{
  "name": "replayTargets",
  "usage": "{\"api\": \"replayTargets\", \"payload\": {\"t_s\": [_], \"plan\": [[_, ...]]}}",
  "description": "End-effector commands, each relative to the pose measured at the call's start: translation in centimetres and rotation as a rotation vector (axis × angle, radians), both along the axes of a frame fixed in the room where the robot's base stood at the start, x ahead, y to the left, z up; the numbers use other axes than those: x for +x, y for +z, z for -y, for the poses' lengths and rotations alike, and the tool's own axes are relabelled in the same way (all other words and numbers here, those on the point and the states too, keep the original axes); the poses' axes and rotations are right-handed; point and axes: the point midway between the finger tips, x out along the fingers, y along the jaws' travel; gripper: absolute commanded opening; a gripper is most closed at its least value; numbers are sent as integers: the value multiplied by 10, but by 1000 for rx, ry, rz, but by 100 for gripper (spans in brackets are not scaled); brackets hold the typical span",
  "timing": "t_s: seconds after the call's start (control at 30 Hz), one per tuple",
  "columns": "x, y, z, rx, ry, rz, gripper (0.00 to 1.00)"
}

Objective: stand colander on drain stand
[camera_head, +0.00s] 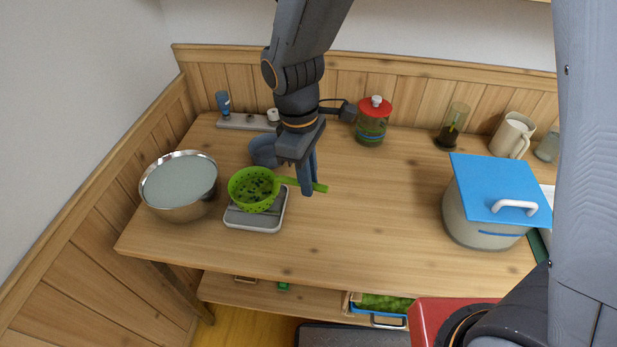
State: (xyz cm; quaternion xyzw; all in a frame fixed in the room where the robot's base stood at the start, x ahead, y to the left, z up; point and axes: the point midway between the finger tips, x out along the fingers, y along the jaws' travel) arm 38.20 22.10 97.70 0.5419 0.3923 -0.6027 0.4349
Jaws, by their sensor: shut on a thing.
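The green colander (250,190) has a perforated bowl and a long handle pointing right. It is at or just above the grey drain stand (265,218); I cannot tell whether it touches. Dark bits show inside the bowl. My gripper (307,187) points down and is shut on the colander's handle, to the right of the bowl. The colander's bowl hides the left and back part of the stand.
A large metal bowl (180,212) stands close on the left. A blue-grey cup (263,150) is behind the colander. A red-lidded jar (372,125) stands at the back, and a blue-lidded pot (470,222) at the right. The table's middle is clear.

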Motion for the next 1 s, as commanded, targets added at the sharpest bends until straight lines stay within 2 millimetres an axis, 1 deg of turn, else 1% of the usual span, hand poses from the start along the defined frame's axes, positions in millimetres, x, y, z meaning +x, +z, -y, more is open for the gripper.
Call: {"api": "replayTargets", "payload": {"t_s": [0.47, 0.5, 0.6, 1.0], "plan": [[0, -3, 0, 1, 0, 1, 0], [0, -3, 0, 1, 0, 1, 20], [0, -3, 0, 1, 0, 0, 35], [0, -3, 0, -1, 0, 0, 35]]}}
